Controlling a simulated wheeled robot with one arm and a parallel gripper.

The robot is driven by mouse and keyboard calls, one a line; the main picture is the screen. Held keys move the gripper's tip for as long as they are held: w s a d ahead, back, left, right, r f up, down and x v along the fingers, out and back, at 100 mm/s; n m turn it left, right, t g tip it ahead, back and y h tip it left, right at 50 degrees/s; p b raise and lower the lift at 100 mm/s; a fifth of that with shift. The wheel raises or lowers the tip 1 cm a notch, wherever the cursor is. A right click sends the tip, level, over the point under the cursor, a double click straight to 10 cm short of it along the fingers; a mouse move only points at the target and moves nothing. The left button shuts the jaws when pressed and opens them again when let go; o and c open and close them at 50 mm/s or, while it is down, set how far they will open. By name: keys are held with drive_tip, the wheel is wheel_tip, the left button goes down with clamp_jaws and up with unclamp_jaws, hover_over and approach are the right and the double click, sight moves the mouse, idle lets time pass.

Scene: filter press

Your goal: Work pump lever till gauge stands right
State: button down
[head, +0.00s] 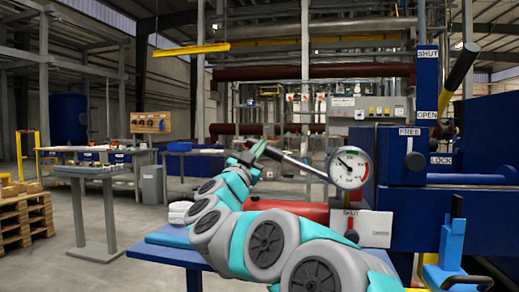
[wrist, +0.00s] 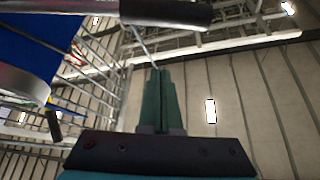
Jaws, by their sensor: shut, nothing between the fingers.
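The pump lever (head: 305,167) is a grey rod with a dark grip, slanting up and left from beside the gauge. The round white gauge (head: 349,168) has a dark needle pointing up and left; its figures are too small to read. My gripper (head: 258,149) is at the lever's grip end, its green fingers overlapping the grip in the head view. In the wrist view my gripper (wrist: 160,72) is shut and empty, and the dark grip (wrist: 165,12) crosses the top, outside the fingers. I cannot tell whether they touch.
A red cylinder (head: 290,213) and a valve panel (head: 374,229) with a SHUT label are below the gauge. The blue press body (head: 400,206) is at right, with a FREE/LOCK slider (head: 415,160) and a black-handled lever (head: 457,80). A grey stand (head: 92,171) is at left.

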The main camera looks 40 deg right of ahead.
drive_tip(key=p+x, duration=0.1)
drive_tip(key=x, duration=0.7)
drive_tip(key=shift+w+a+f, duration=0.1)
drive_tip(key=shift+w+f, duration=0.2)
drive_tip(key=shift+f, duration=0.35)
drive_tip(key=shift+w+a+f, duration=0.1)
drive_tip(key=shift+w+f, duration=0.2)
drive_tip(key=shift+f, duration=0.3)
drive_tip(key=shift+w+a+f, duration=0.1)
drive_tip(key=shift+w+f, duration=0.2)
drive_tip(key=shift+f, duration=0.35)
drive_tip(key=shift+f, duration=0.1)
drive_tip(key=f+n+t+b, duration=0.1)
drive_tip(key=f, duration=0.1)
drive_tip(key=w+a+f+n+t+y+b, duration=0.1)
drive_tip(key=f+n, duration=0.1)
drive_tip(key=w+f+n+t+b, duration=0.1)
drive_tip(key=f+n, duration=0.1)
drive_tip(key=f, duration=0.1)
drive_tip(key=shift+a+f+y, duration=0.1)
drive_tip(key=shift+a+y, duration=0.2)
drive_tip(key=shift+a, duration=0.05)
